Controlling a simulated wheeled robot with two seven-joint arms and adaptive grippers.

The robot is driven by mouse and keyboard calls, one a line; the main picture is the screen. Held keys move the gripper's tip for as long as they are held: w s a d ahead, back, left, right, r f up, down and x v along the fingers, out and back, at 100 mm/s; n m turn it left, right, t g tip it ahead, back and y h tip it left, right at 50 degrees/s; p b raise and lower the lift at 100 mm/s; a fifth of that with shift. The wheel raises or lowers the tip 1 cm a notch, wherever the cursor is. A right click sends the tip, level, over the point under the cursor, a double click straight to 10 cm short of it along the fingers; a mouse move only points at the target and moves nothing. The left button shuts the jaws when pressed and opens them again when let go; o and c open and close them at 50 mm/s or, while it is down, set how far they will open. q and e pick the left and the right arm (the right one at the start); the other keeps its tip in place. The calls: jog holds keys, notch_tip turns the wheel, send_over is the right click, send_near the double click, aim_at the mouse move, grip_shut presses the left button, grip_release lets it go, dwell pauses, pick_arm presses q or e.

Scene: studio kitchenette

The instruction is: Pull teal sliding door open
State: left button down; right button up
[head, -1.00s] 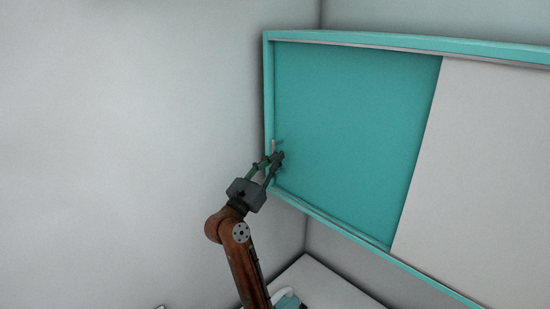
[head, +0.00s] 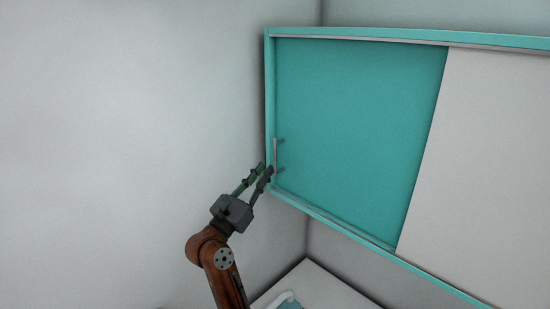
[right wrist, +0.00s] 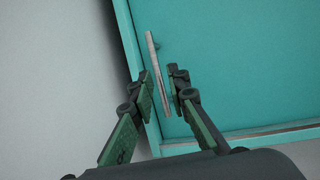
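The teal sliding door (head: 355,130) fills the left part of a wall cabinet and sits against the frame's left side. Its slim upright metal handle (head: 275,157) is near the door's left edge. My left gripper is out of view.
A white door panel (head: 480,160) covers the cabinet's right part. The teal cabinet frame (head: 269,100) borders the bare wall (head: 120,130) on the left. Below is a white surface (head: 325,290) with a partly seen teal and white object (head: 288,301).

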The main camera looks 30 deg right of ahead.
jog(key=shift+s+a+f, duration=0.2)
jog(key=shift+a, duration=0.2)
jog(key=shift+d, duration=0.1)
notch_tip(320, 180, up, 10)
dwell(0.7)
dwell(0.4)
